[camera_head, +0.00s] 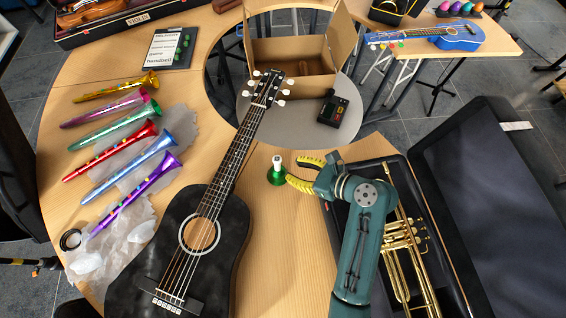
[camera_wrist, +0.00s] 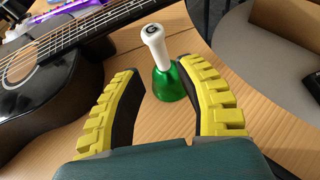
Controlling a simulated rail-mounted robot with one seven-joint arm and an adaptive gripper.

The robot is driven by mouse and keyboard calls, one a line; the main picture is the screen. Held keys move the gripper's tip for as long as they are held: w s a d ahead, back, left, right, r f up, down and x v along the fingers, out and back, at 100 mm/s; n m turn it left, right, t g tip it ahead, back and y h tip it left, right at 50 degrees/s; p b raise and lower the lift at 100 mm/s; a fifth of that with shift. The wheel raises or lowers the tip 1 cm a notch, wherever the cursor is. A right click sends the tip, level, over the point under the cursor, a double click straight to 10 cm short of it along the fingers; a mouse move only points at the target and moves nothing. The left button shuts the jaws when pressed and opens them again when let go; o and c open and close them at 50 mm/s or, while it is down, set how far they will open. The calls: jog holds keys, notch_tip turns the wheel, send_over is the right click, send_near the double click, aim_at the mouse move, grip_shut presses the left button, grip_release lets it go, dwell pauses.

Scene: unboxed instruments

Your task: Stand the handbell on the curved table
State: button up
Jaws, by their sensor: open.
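The handbell has a green bell and a white handle. It stands upright, mouth down, on the curved wooden table (camera_head: 268,225), just right of the guitar neck; I see the handbell (camera_head: 277,175) in the head view. In the wrist view the handbell (camera_wrist: 165,72) is beyond and between my fingertips, with its handle tilted left in that picture. My gripper (camera_head: 300,172) has yellow ribbed fingers and is open and empty beside the bell. In the wrist view my gripper (camera_wrist: 165,95) shows its fingers wide apart, neither clearly touching the bell.
A black acoustic guitar (camera_head: 205,230) lies left of the bell. An open case with a brass trumpet (camera_head: 405,240) lies right. Several coloured toy horns (camera_head: 110,150) lie at the left.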

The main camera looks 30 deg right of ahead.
jog(key=p+v, duration=0.1)
jog(key=v, duration=0.5)
jog(key=w+a+r+n+t+h, duration=0.2)
jog(key=w+r+n, duration=0.3)
jog(key=r+n, duration=0.35)
jog(key=w+a+r+n+t+h, duration=0.1)
jog(key=w+a+r+n+h, duration=0.1)
jog(key=w+r+n, duration=0.45)
jog(key=s+a+r+n+t+h, duration=0.1)
jog(key=s+a+r+n+t, duration=0.3)
jog(key=r, duration=0.6)
jog(key=s+a+r+n+t+h, duration=0.1)
jog(key=a+r+n+t, duration=0.1)
jog(key=r+n, duration=0.55)
jog(key=s+a+r+n+t+h, duration=0.1)
jog(key=s+a+r+n+t, duration=0.2)
jog(key=r, duration=0.8)
notch_tip(320, 180, up, 32)
jog(key=p, duration=3.1)
jog(key=shift+f+p, duration=0.15)
jog(key=shift+p, duration=0.25)
